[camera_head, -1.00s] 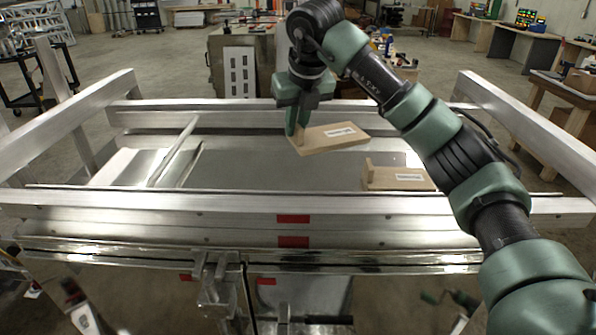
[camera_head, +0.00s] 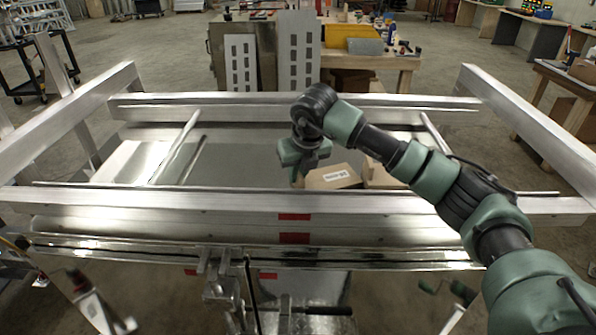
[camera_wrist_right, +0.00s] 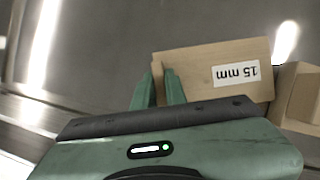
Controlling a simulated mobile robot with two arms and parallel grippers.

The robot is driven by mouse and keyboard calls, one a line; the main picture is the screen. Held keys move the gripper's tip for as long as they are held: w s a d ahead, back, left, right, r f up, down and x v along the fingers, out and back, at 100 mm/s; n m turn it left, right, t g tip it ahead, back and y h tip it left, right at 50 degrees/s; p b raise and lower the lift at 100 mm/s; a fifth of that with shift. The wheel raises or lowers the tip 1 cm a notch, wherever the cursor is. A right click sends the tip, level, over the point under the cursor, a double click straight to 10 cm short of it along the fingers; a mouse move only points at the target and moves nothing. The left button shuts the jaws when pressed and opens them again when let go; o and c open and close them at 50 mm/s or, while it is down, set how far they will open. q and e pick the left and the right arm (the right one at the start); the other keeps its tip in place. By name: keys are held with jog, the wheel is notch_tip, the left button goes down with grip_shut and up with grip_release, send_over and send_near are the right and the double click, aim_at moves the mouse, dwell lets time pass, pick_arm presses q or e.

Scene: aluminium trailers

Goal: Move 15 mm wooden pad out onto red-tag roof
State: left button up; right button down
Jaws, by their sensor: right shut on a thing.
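The 15 mm wooden pad (camera_head: 330,178) is a pale wooden block with a white label; the wrist view shows the pad (camera_wrist_right: 195,62) with "15 mm" upside down. My right gripper (camera_head: 298,180) is shut on the pad's left end, and the fingers (camera_wrist_right: 158,88) also show in the wrist view. The pad is low over the grey metal roof (camera_head: 235,165), behind the front rail with red tags (camera_head: 294,217). The rail hides its lower edge; I cannot tell whether it touches the roof. My left gripper is out of view.
A second wooden block (camera_head: 380,176) sits close to the pad's right, also in the wrist view (camera_wrist_right: 300,95). Rails frame the roof: front (camera_head: 150,202), back (camera_head: 200,100), and slanted ones at both sides. The roof left of the pad is clear up to a diagonal bar (camera_head: 178,145).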

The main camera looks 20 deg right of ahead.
jog(key=shift+f, duration=0.1)
jog(key=c, duration=1.5)
grip_release()
jog(key=shift+o, duration=0.2)
jog(key=shift+r, duration=0.25)
jog(key=b+v, duration=0.4)
jog(key=v, duration=0.8)
jog(key=shift+f, duration=0.1)
